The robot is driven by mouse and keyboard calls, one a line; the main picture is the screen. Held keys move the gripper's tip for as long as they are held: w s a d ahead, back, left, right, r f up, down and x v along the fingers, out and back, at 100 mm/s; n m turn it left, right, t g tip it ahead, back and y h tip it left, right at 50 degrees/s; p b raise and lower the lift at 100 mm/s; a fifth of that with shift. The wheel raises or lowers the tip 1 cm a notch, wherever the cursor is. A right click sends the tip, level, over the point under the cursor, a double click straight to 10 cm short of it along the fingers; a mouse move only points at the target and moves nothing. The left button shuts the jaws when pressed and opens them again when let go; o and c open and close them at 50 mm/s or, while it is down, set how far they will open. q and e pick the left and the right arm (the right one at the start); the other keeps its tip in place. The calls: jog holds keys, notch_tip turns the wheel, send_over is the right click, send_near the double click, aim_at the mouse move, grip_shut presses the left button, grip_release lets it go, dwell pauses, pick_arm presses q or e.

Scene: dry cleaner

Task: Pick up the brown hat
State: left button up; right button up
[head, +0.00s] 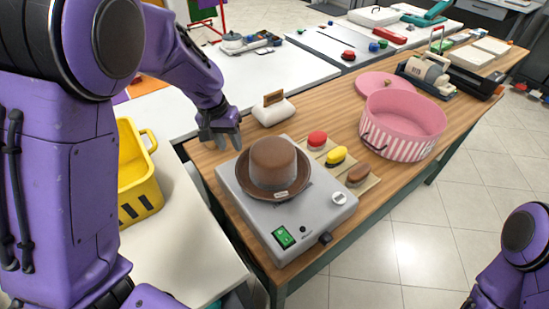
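The brown hat (273,164) sits crown up on a grey box-like device (318,213) with a green switch and a knob, on the wooden table. A small light label shows on its front brim. My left gripper (219,145) hangs just behind and to the left of the hat, fingers pointing down. It is apart from the hat, and nothing shows between its fingers. The fingers look spread, with a gap between them. My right arm shows only in part at the lower right edge, and its gripper is out of view.
A white block with a brown handle (272,108) stands behind the hat. Red, yellow and brown brushes (336,155) lie to its right. A pink striped round box (402,122) stands further right, its lid behind. A yellow basket (135,175) is at left. White tables adjoin.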

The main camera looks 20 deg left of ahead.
aim_at(238, 161)
pick_arm(q)
jog(key=f, duration=0.4)
jog(key=w+f, duration=0.1)
jog(key=f, duration=0.1)
jog(key=shift+d+f+p, duration=0.4)
grip_shut()
